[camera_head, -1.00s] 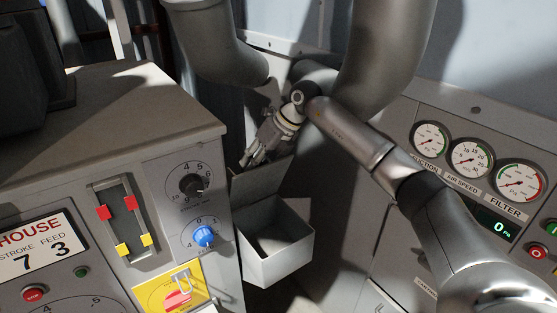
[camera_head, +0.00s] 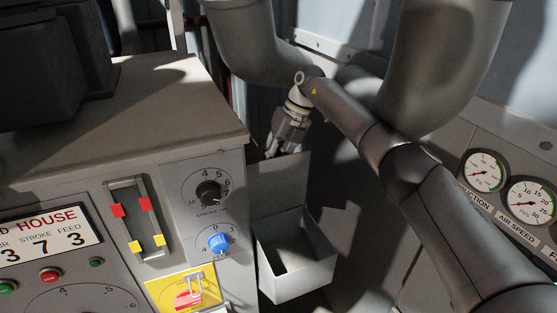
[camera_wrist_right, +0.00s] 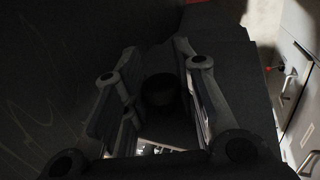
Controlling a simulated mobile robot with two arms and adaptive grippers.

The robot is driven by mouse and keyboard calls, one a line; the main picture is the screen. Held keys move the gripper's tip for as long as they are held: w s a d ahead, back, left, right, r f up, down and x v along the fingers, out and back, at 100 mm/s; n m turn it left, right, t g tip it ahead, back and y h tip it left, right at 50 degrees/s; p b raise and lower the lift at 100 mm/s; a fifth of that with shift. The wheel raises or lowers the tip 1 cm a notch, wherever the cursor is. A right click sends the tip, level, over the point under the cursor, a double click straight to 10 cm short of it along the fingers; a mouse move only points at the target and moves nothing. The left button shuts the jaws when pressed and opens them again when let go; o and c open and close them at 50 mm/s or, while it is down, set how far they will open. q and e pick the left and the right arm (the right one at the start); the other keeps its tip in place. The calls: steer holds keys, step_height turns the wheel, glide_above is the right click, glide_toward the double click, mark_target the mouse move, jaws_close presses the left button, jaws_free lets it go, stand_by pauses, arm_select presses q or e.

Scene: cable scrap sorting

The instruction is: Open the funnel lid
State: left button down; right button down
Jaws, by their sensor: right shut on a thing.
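The funnel (camera_head: 308,281) is a light grey open box beside the control cabinet in the head view. Its lid (camera_head: 281,184) stands raised behind the opening as a flat grey panel. The dark inside of the box shows. My right gripper (camera_head: 273,153) points down at the lid's upper left edge and is shut on the lid; the exact contact is small and shaded. In the right wrist view both fingers (camera_wrist_right: 157,105) show around a dark area with a round dark shape between them, too dark to make out. My left gripper is not in view.
The control cabinet (camera_head: 120,130) with knobs, sliders and a yellow switch plate (camera_head: 183,289) stands close on the left. Thick grey pipes (camera_head: 245,40) hang behind my right arm. A gauge panel (camera_head: 484,171) is on the right.

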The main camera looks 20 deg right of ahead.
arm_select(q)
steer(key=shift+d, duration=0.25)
arm_select(e)
steer(key=shift+w, duration=0.15)
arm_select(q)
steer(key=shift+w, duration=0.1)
arm_select(e)
steer(key=c, duration=1.2)
jaws_free()
steer(key=shift+f, duration=0.1)
steer(key=v, duration=0.7)
steer(key=shift+d+r, duration=0.1)
steer(key=shift+r, duration=0.15)
steer(key=shift+w, duration=0.15)
